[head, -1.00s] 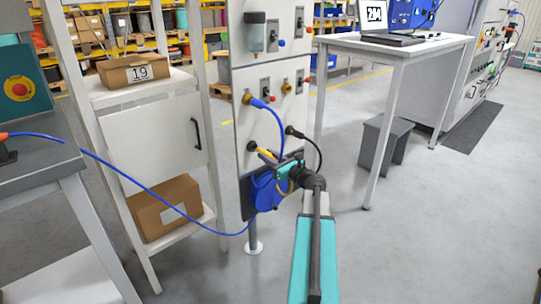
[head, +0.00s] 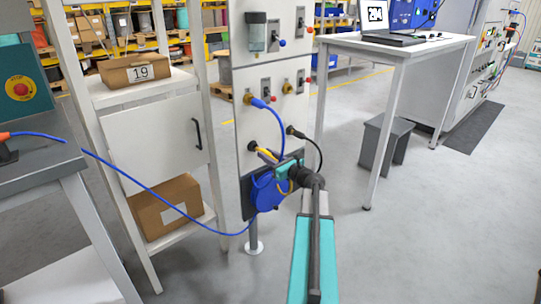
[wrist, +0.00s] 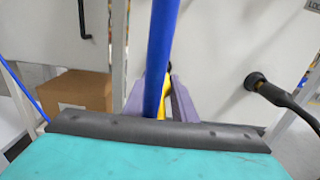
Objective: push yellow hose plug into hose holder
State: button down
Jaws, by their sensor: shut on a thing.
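The yellow hose plug (head: 264,151) is at the front of the white panel, against a dark round fitting (head: 252,146) that looks like the hose holder. How deep the plug sits in it cannot be told. My gripper (head: 268,156) is shut on the yellow plug, in front of the panel. In the wrist view, a yellow strip of the plug (wrist: 162,108) shows between the grey-purple fingers (wrist: 160,98). A blue hose (wrist: 162,50) crosses in front and hides most of the plug and the holder.
A blue reel (head: 266,191) hangs just below my gripper. A blue hose (head: 276,122) and a black cable plug (head: 292,131) are on the panel close by. A shelf with boxes (head: 142,70) stands left and a white table (head: 400,45) right.

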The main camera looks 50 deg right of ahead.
jog(key=shift+w+d, duration=0.1)
jog(key=shift+w, duration=1.05)
dwell(0.7)
jog(key=c, duration=1.4)
grip_release()
jog(key=shift+s, duration=0.1)
jog(key=s, duration=0.4)
jog(key=s+p, duration=0.1)
jog(key=s, duration=0.4)
jog(key=s+a+p, duration=0.1)
jog(key=s, duration=0.3)
jog(key=shift+s, duration=0.35)
